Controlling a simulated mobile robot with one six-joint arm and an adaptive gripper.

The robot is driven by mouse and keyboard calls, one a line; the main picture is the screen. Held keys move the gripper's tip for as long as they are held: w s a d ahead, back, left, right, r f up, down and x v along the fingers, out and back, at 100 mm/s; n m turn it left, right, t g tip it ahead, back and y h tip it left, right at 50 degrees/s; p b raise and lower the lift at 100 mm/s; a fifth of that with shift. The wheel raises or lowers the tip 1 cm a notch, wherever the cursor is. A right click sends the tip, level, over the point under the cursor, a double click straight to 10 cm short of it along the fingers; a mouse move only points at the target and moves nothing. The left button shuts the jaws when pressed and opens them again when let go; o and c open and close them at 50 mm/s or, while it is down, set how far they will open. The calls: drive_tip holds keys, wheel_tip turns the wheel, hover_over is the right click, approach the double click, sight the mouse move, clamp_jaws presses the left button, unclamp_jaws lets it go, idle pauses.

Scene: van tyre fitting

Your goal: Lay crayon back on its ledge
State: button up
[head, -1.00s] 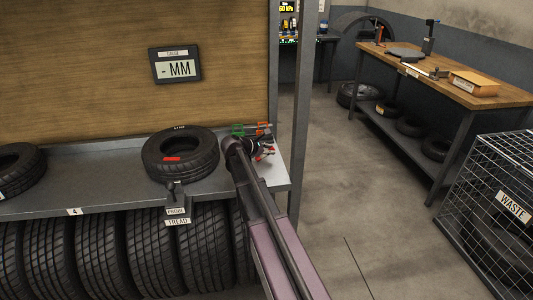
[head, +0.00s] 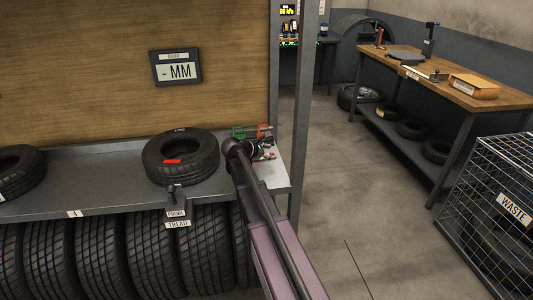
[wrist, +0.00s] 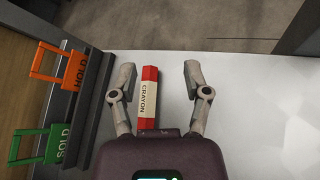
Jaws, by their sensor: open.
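The crayon (wrist: 149,97), a red stick with a white label reading CRAYON, lies on a pale grey surface in the wrist view. My gripper (wrist: 158,72) is open, with one finger on each side of the crayon and a gap to both, wider on the right. The crayon's near end is partly hidden by the gripper body. In the head view my gripper (head: 267,152) is over the right end of the grey shelf (head: 105,184); the crayon is too small to make out there.
An orange HOLD tag (wrist: 57,66) and a green SOLD tag (wrist: 30,145) stand on a dark rack left of the crayon. A tyre (head: 180,157) with a red mark lies on the shelf to the left.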

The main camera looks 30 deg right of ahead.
drive_tip(key=p+v, duration=0.5)
drive_tip(key=v, duration=0.7)
idle(0.5)
drive_tip(key=s+a+f+m+g+y, duration=0.1)
drive_tip(key=s+a+f+m+y, duration=0.2)
drive_tip(key=s, duration=0.4)
drive_tip(key=s+a+f+m+y, duration=0.3)
drive_tip(key=s+a+m+y, duration=0.2)
drive_tip(key=s+a+m, duration=0.2)
drive_tip(key=s+a+f+m+g+y, duration=0.1)
drive_tip(key=s+a+f+m+y, duration=0.3)
drive_tip(key=s, duration=0.5)
drive_tip(key=shift+a+m+g, duration=0.3)
drive_tip(key=shift+a+m, duration=0.2)
drive_tip(key=shift+m, duration=0.1)
